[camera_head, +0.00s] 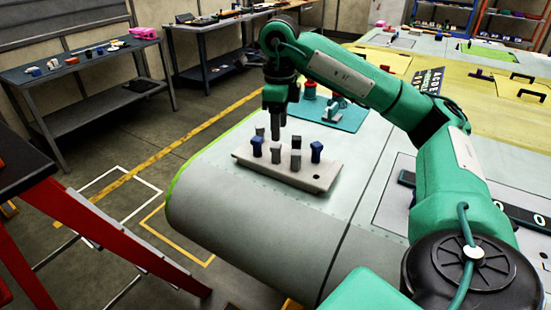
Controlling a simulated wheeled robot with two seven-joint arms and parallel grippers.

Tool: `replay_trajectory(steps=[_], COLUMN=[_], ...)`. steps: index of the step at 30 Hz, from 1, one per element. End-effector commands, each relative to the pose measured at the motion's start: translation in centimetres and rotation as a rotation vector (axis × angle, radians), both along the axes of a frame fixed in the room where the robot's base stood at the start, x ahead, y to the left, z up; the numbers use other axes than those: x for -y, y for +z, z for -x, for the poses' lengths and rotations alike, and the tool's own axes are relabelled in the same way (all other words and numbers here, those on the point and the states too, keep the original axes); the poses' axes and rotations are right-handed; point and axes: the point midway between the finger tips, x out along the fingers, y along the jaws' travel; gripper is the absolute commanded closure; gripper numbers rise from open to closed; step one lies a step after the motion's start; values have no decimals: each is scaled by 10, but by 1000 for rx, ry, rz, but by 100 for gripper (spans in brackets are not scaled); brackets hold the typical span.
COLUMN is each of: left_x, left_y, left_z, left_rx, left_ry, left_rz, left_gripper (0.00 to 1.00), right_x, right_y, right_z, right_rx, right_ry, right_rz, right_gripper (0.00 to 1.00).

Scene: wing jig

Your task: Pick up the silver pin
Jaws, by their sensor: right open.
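A grey block (315,180) lies on the wing's rounded front part and holds several upright pins. Silver-grey pins stand in it, one at front centre (295,158), one beside it (277,156) and others behind. A blue pin (257,147) stands at the block's left and another blue pin (317,151) at its right. My right gripper (276,137) points down just above the pins, over its left half. It is open, seen nearly edge-on, and no pin shows between its fingers. I cannot tell its exact height above the pins. My left gripper is out of view.
The wing surface (240,208) around the block is clear. A teal mat (345,122) with small tools lies behind the block. A workbench (85,67) with small parts stands at the left. A red-legged stand (115,235) is at the lower left.

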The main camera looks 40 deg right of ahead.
Motion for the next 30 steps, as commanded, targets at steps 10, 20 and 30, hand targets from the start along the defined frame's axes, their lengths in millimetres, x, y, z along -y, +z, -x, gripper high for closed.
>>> replay_trajectory(steps=[10,20,30], left_x=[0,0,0], left_y=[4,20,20], left_z=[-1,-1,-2], left_rx=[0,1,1], left_ry=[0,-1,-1], left_rz=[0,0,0], left_gripper=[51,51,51], right_x=[0,-4,-5], right_y=[-34,-77,-85], right_z=[0,-6,-6], right_rx=[-1,-2,0], right_ry=[-1,-1,-1], right_rz=[1,0,-1], right_gripper=[51,51,55])
